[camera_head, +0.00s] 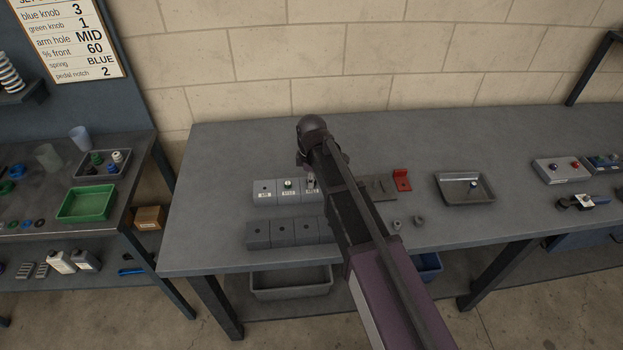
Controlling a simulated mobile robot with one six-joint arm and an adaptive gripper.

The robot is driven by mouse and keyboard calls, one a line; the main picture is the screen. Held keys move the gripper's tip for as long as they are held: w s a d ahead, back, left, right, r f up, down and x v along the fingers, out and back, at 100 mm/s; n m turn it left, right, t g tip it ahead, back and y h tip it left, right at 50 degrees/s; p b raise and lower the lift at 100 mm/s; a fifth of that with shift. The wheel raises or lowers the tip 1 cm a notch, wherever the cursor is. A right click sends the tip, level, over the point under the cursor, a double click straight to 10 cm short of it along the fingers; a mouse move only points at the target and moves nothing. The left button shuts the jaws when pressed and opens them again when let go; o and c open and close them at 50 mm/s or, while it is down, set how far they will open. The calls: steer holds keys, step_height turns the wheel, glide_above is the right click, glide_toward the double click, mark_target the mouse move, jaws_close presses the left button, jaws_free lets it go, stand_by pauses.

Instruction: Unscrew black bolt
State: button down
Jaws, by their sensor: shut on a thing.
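A row of light grey blocks (264,199) with small white labels stands on the middle table. The left block shows a bare dark hole. The second block holds a small bolt head (288,184). My gripper (310,179) points down over the third block (313,197), mostly hidden behind my arm. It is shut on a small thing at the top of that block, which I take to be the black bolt. The bolt itself can hardly be made out, and its thread and seat are hidden.
A row of darker holed blocks (257,236) stands in front. To the right are a red bracket (402,181), two small grey nuts (397,224) and a grey tray (451,199) with a small part inside. The table's left end is clear. A brick wall stands behind.

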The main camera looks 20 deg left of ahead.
steer(key=shift+s+n, duration=0.1)
steer(key=shift+n, duration=1.6)
steer(key=shift+n, duration=2.5)
steer(key=c, duration=0.6)
jaws_free()
steer(key=shift+r, duration=0.2)
